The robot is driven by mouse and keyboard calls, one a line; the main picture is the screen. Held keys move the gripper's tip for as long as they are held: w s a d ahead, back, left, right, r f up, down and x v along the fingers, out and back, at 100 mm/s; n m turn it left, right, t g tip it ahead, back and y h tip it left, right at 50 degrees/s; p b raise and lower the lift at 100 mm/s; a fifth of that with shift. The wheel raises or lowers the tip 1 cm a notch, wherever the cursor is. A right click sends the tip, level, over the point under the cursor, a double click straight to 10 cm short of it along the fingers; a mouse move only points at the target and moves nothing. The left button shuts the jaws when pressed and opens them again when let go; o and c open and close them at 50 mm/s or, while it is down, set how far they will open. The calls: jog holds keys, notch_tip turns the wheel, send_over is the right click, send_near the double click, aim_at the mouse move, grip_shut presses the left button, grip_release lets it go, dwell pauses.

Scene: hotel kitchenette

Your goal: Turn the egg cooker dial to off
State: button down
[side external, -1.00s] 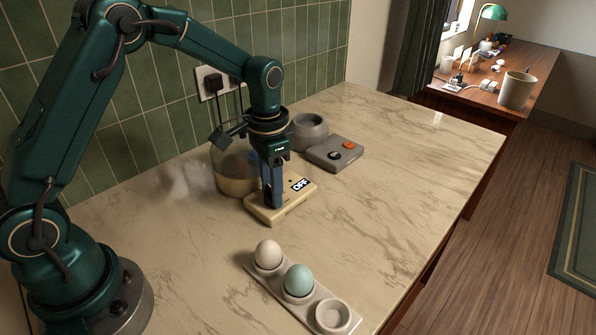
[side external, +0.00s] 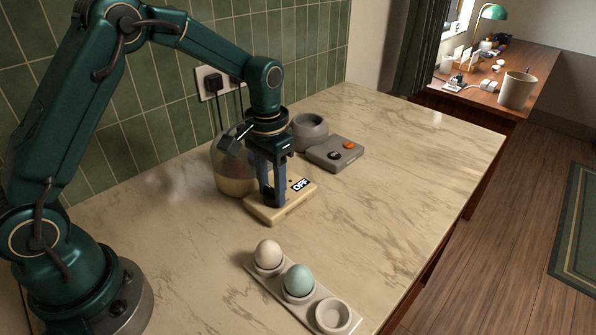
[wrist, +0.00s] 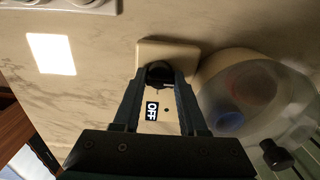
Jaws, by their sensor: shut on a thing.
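The egg cooker has a cream control base (side external: 297,199) with a white-on-black OFF label (side external: 300,184), which also reads clearly in the wrist view (wrist: 152,110). A clear dome (side external: 228,172) stands behind it; in the wrist view the dome (wrist: 255,100) shows reddish and blue shapes inside. The dark dial (wrist: 158,74) sits on the base between my fingertips. My gripper (side external: 270,203) points down, shut on the dial from both sides; it also shows in the wrist view (wrist: 160,80). The fingers hide most of the dial, and its exact pointing is too small to tell.
An egg tray (side external: 323,295) with a white egg (side external: 268,254), a blue egg (side external: 299,281) and an empty cup lies in front. A grey device (side external: 332,155) and a round grey bowl (side external: 309,131) stand behind. The counter's right side is clear.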

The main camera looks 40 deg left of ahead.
aim_at(272, 189)
jog(key=shift+c, duration=2.2)
grip_release()
jog(key=shift+r, duration=2.6)
jog(key=shift+w+r, duration=0.1)
jog(key=shift+r, duration=0.25)
jog(key=s+d+r+t, duration=0.1)
jog(key=s+r+t, duration=0.3)
jog(key=s+r, duration=0.45)
jog(key=s+d+f+t, duration=0.1)
jog(key=s+f, duration=0.1)
jog(key=s, duration=0.6)
jog(key=shift+s+t, duration=0.3)
jog(key=shift+s, duration=0.05)
